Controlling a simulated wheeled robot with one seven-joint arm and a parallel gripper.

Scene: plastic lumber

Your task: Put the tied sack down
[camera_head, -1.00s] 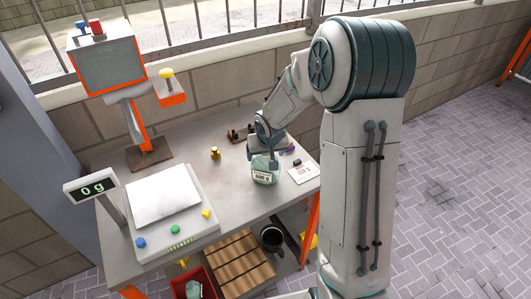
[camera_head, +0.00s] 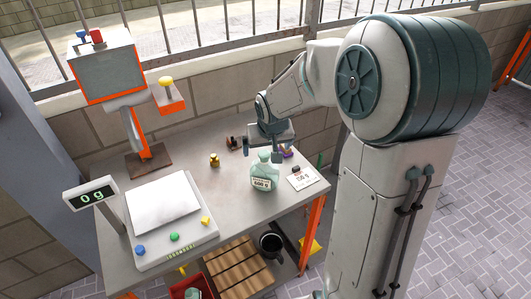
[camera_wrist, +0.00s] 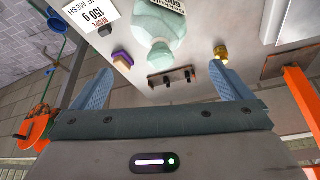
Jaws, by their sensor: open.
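The tied sack (camera_head: 264,178) is pale green with a printed label and a narrow tied neck. It stands upright on the grey table (camera_head: 230,209), right of the scale. My gripper (camera_head: 262,152) is open and empty, above and behind the sack, with its fingers clear of the neck. In the wrist view the sack (camera_wrist: 162,25) shows at the top, beyond the two spread blue fingers of my gripper (camera_wrist: 165,85), with nothing between them.
The scale (camera_head: 165,207) reads 0 g on its display (camera_head: 91,193). A label card (camera_head: 302,179) lies right of the sack. A brass weight (camera_head: 214,160), a dark small rack (camera_head: 233,143) and a purple block (camera_head: 286,153) stand nearby.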

